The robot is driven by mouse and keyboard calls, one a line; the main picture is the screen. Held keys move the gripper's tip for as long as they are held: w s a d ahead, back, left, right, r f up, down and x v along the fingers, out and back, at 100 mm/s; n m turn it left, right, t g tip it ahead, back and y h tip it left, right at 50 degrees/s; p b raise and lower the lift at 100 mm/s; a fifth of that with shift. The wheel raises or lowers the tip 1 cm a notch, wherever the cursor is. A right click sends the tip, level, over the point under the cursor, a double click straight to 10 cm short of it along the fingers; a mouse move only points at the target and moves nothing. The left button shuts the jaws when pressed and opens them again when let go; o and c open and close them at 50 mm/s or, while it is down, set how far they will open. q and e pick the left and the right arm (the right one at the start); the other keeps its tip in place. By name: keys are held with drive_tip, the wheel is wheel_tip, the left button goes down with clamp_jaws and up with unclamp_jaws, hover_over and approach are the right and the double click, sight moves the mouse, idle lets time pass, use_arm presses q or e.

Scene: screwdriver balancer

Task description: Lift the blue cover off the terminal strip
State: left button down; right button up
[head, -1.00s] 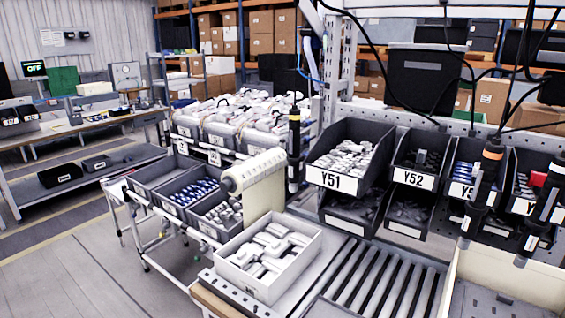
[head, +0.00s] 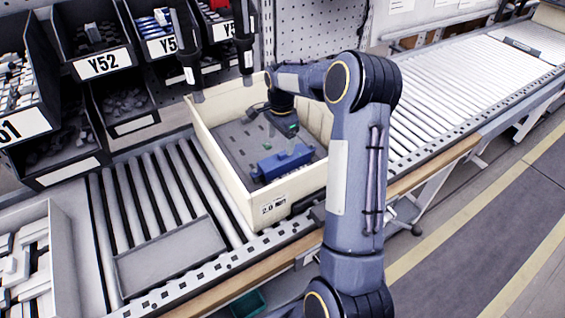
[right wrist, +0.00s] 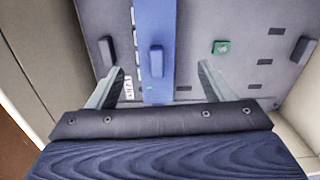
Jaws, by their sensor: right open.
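The blue cover (head: 286,162) is a long bar lying over the terminal strip in a cream box, on a dark grey panel (head: 236,143). In the right wrist view the blue cover (right wrist: 155,35) runs away from me, with a raised blue grip (right wrist: 155,61) on top. My right gripper (head: 287,140) is over the panel. Its two fingers (right wrist: 161,78) are apart, one on each side of the cover, and hold nothing. Whether they touch the cover cannot be told. The terminal strip is mostly hidden under the cover; a row of pale marks shows along its left edge. My left gripper is out of view.
The cream box (head: 222,178) has raised walls around the panel. It stands on a roller conveyor (head: 440,105). Black hanging tools (head: 244,40) are close behind the box. Bins (head: 95,50) stand at the back left, and a white tray of parts (head: 62,270) at the lower left.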

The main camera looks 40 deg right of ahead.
sight(284, 152)
drive_tip(key=shift+w+d+f+m, duration=0.1)
drive_tip(key=shift+d+f+m, duration=0.1)
drive_tip(key=shift+d+f, duration=0.3)
drive_tip(key=shift+d+f+m, duration=0.15)
drive_tip(key=shift+f+m, duration=0.05)
drive_tip(key=shift+f, duration=0.5)
drive_tip(key=f, duration=0.2)
drive_tip(key=f+p, duration=0.1)
drive_tip(key=f, duration=0.3)
drive_tip(key=shift+s+f+p, duration=0.1)
drive_tip(key=shift+s+p, duration=0.3)
drive_tip(key=shift+a+f, duration=0.1)
drive_tip(key=shift+f, duration=0.25)
drive_tip(key=shift+c, duration=0.3)
drive_tip(key=c, duration=1.3)
wheel_tip(284, 152, up, 10)
drive_tip(key=shift+r+b, duration=0.1)
drive_tip(key=shift+b, duration=0.7)
